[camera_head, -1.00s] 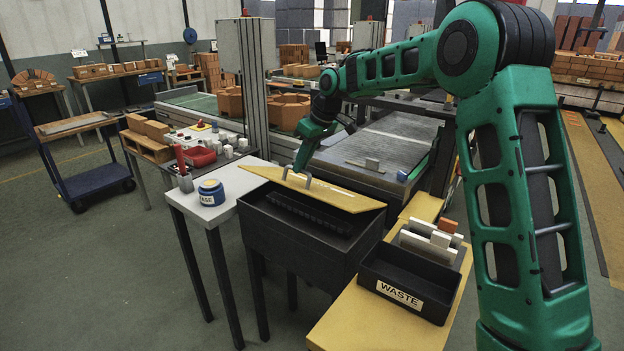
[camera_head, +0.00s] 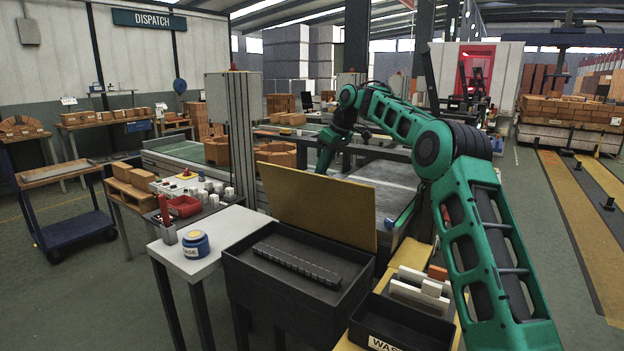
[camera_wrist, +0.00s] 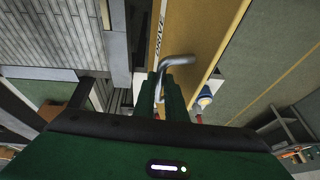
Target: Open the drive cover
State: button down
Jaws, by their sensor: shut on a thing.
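The yellow drive cover (camera_head: 318,207) stands raised, close to upright, at the back edge of the black drive box (camera_head: 240,275). The box is open at the top, with a dark toothed chain-like part (camera_head: 297,267) inside. In the wrist view the cover (camera_wrist: 205,40) runs along the right of my fingers, with lettering on its edge partly readable. Its grey bent handle (camera_wrist: 180,60) lies between the tips of my gripper (camera_wrist: 172,82), which is shut on it. In the head view my fingers are hidden behind the cover.
A white table (camera_head: 215,228) with a blue grease jar (camera_head: 195,244) stands left of the box. A black waste tray (camera_head: 405,322) and pale bricks (camera_head: 420,288) are at the right. A conveyor (camera_head: 385,180) lies behind the cover.

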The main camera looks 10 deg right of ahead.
jog(key=shift+w+d+f, duration=0.2)
jog(key=shift+w+d, duration=0.7)
jog(key=shift+w+d+f, duration=0.2)
jog(key=shift+w+d, duration=0.7)
jog(key=shift+w+a+r, duration=0.1)
jog(key=c, duration=1.8)
grip_release()
jog(key=shift+a, duration=0.1)
jog(key=shift+r, duration=0.1)
jog(key=shift+d, duration=0.2)
